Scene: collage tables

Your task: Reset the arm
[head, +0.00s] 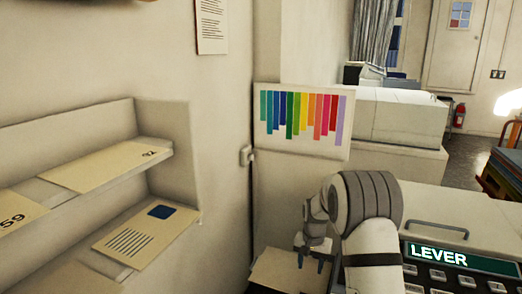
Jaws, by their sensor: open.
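My arm shows in the lower middle of the head view, bent over in front of a white cabinet. My gripper (310,263) hangs at its end with the fingers pointing down. A pale flat sheet or panel (275,276) lies below and around the fingers. I cannot tell whether the fingertips touch it.
Left wall shelves (168,149) hold cards, one marked 59 (15,213) and one with a blue square (145,238). A coloured bar chart (302,120) stands behind my arm. A panel reading LEVER (440,258) with buttons is close on the right. Open floor (460,150) shows far right.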

